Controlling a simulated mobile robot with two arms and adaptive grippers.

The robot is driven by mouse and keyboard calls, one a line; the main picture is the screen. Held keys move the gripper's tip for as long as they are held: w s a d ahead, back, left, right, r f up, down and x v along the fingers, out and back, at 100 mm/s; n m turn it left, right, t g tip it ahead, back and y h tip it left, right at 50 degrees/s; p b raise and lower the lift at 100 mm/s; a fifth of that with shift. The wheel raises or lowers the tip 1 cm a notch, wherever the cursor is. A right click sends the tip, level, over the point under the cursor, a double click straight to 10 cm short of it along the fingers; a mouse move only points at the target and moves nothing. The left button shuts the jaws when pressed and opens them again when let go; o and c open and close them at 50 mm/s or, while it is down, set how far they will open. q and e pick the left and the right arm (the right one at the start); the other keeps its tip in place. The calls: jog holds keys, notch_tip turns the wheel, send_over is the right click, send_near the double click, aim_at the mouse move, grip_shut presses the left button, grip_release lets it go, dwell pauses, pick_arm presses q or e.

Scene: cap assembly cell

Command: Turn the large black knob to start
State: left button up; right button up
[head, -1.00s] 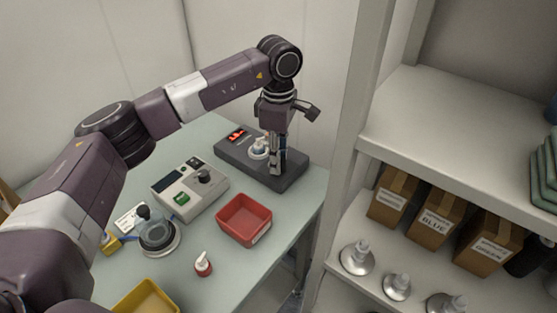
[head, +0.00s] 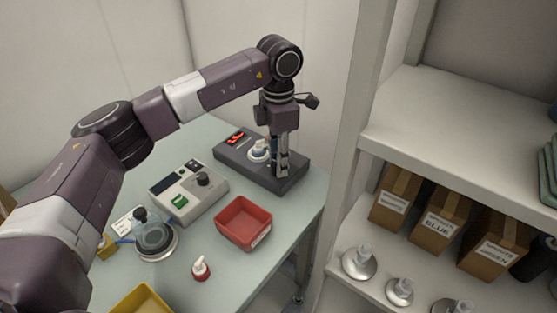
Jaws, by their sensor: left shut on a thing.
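A dark grey machine (head: 238,161) with a lit red display stands at the back right of the green table. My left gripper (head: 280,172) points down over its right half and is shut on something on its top. The fingers hide what they hold; its place fits the large black knob, but I cannot see the knob clearly. A white round fitting with a small white and blue part (head: 259,150) sits just left of the fingers. A smaller black knob (head: 203,179) is on the pale control box (head: 188,192), apart from the gripper. My right gripper is not in view.
A red tray (head: 244,222), a small red bottle with a white top (head: 201,268), a clear domed dish (head: 156,240) and a yellow tray (head: 143,301) stand nearer. A shelf (head: 455,150) with boxes and metal parts is on the right, behind an upright post.

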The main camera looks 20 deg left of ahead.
pick_arm(q)
jog(key=shift+r, duration=0.1)
dwell(0.3)
jog(key=o, duration=1.2)
jog(key=shift+c, duration=0.2)
notch_tip(320, 180, up, 12)
